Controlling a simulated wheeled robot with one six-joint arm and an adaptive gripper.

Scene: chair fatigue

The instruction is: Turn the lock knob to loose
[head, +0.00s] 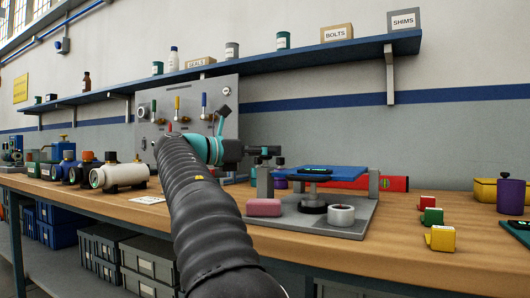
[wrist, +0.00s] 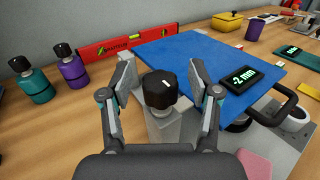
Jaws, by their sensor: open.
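The lock knob (wrist: 158,88) is black with a short white mark on top, and sits on a grey post (wrist: 170,128) in the wrist view. My gripper (wrist: 168,78) is open, with one finger on each side of the knob; visible gaps separate both fingers from it. In the head view the post (head: 264,182) stands at the left of a grey base plate, and my arm hides part of that area. The blue plate (wrist: 210,68) lies just right of the knob and carries a black display (wrist: 254,86) reading "-2 mm".
A red level (wrist: 128,42) lies behind the blue plate. A teal bottle (wrist: 34,84) and a purple bottle (wrist: 74,74) stand left. In the head view, a pink block (head: 263,208) and a white roll (head: 341,215) sit at the base plate's front.

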